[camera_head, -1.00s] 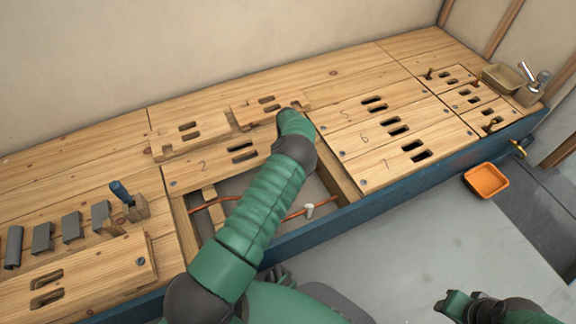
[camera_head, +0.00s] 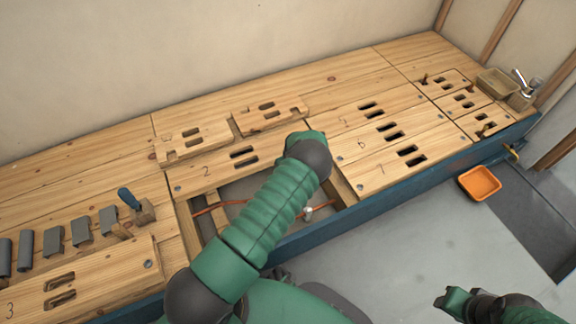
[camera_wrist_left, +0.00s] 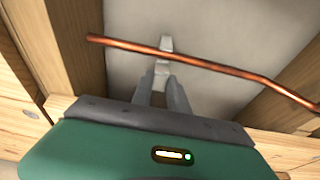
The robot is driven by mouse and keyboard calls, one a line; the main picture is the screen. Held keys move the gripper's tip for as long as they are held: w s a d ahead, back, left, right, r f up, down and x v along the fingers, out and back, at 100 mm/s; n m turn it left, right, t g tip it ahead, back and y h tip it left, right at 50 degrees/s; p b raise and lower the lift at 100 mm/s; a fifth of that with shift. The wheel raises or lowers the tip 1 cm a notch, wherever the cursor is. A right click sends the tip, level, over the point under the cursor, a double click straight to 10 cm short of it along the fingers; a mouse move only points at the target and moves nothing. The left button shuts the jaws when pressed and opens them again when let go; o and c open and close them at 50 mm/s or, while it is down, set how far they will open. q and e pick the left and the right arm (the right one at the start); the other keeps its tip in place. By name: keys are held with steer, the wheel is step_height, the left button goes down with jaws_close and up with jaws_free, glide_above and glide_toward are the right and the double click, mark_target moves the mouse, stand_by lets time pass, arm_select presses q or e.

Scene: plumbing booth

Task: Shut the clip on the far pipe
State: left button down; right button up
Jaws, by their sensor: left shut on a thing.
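A copper pipe (camera_wrist_left: 220,66) crosses the opening in the left wrist view. A pale clip (camera_wrist_left: 166,44) sits at this pipe, with parts showing on both sides of it; whether it is fully closed I cannot tell. My left gripper (camera_wrist_left: 162,84) is shut on the clip's near part, just beside the pipe. In the head view my left arm hides that gripper. Pieces of orange-brown pipe (camera_head: 206,210) show in the floor opening, and a small white piece (camera_head: 307,213) sits by the pipe right of my arm. My right gripper (camera_head: 454,299) hangs low at the right, away from the bench.
Wooden joists (camera_wrist_left: 63,45) flank the opening. Slotted boards (camera_head: 407,155) lie around it, and two loose boards (camera_head: 270,115) lie behind. A blue-handled tool (camera_head: 129,197) and grey pieces (camera_head: 53,240) are at left. An orange tray (camera_head: 480,183) is at right.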

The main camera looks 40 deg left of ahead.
arm_select(q)
steer(key=shift+s+d+r+y+p, duration=0.15)
steer(key=shift+d+r+y+p, duration=0.1)
steer(key=shift+d+y+p, duration=0.1)
steer(key=shift+s+d+f+t+y, duration=0.15)
steer(key=shift+d+f+t+y, duration=0.05)
steer(key=shift+t+y, duration=0.35)
steer(key=shift+s+d+f+t+y, duration=0.15)
steer(key=shift+d+t+y, duration=0.2)
steer(key=shift+y, duration=0.55)
arm_select(e)
steer(key=shift+r, duration=0.7)
arm_select(q)
steer(key=c, duration=1.3)
jaws_free()
